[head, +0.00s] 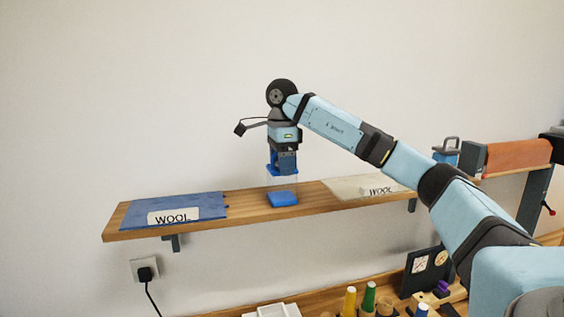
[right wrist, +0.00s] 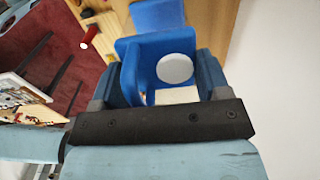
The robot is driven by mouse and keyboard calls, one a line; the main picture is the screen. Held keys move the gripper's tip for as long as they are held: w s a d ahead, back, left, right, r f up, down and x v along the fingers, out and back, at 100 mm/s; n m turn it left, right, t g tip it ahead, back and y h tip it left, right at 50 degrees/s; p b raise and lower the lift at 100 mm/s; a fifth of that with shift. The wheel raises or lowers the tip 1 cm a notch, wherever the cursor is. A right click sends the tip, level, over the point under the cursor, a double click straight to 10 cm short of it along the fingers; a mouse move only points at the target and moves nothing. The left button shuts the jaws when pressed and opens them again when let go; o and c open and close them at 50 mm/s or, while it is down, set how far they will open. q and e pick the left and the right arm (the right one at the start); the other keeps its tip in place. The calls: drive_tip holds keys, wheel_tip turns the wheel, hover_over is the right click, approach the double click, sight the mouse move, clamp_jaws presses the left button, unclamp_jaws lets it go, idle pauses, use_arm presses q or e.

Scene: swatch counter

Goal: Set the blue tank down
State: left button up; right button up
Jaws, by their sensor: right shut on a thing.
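The blue tank (head: 283,199) has a blue base, a clear body and a blue top. It stands upright over the middle of the wooden shelf, between two wool swatches. My right gripper (head: 284,166) points down and is shut on its top part. The base looks at or just above the board; I cannot tell whether it touches. In the right wrist view the tank's blue top (right wrist: 129,72), with a white disc, sits between the fingers. My left gripper is not in view.
The shelf (head: 245,204) holds a blue wool swatch (head: 160,207) at left and a cream one (head: 345,188) at right. A blue canister with a handle (head: 447,152) stands behind my arm. Below, a counter holds a white tray (head: 272,311) and several coloured bottles (head: 369,296).

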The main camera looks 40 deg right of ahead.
drive_tip(key=o, duration=1.4)
drive_tip(key=shift+f, duration=0.1)
drive_tip(key=shift+c, duration=0.2)
wheel_tip(320, 180, up, 12)
drive_tip(key=shift+r, duration=0.2)
drive_tip(key=shift+f, duration=0.1)
